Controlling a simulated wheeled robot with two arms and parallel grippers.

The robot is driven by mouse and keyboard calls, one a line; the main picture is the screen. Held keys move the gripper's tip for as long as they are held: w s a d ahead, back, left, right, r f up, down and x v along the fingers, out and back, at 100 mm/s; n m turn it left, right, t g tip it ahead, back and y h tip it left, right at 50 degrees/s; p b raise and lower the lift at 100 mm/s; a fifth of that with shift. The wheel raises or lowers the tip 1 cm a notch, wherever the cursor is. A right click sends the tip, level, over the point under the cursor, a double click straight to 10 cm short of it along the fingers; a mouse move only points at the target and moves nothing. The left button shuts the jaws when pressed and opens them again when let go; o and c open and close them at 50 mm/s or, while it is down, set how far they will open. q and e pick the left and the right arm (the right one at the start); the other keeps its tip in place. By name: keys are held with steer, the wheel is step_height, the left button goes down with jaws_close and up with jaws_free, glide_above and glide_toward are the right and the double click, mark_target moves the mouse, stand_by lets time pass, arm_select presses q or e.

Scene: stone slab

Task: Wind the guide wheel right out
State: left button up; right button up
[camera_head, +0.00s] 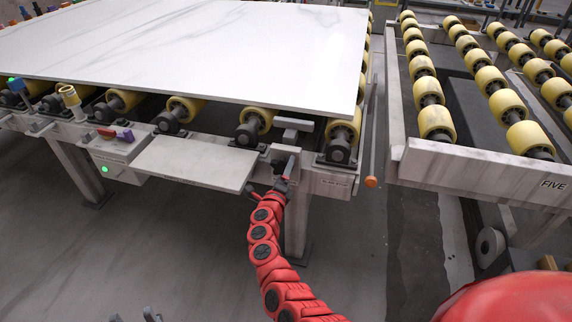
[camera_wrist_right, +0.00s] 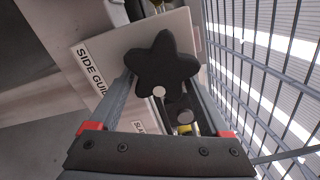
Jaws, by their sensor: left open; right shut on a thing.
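The guide wheel is a black, star-shaped knob (camera_wrist_right: 166,66) in the right wrist view, in front of a pale plate lettered "SIDE GUID" (camera_wrist_right: 90,72), cut off by the knob and finger. My right gripper (camera_wrist_right: 160,84) has a finger on either side of the knob and is shut on it. In the head view my right gripper (camera_head: 284,178) is at the table's front rail, below a grey T-shaped bar (camera_head: 292,124); the knob is mostly hidden there. My left gripper (camera_head: 136,316) is open and empty at the bottom edge, only its tips showing.
A white marble slab (camera_head: 190,48) lies on yellow rollers above the rail. A pale shelf (camera_head: 195,162) and a control box with a green light (camera_head: 104,169) are left of my right gripper. A second roller table (camera_head: 470,168) stands right, across a gap.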

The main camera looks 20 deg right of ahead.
steer(key=n+p, duration=0.2)
steer(key=r+n+p, duration=0.1)
steer(key=n+p, duration=0.1)
steer(key=shift+a+r+n, duration=0.1)
steer(key=shift+n, duration=0.2)
steer(key=n+p, duration=0.2)
steer(key=n, duration=0.1)
steer(key=shift+r, duration=0.15)
steer(key=shift+a+n+p, duration=0.1)
steer(key=shift+n+p, duration=0.25)
steer(key=shift+n, duration=0.45)
steer(key=o, duration=1.2)
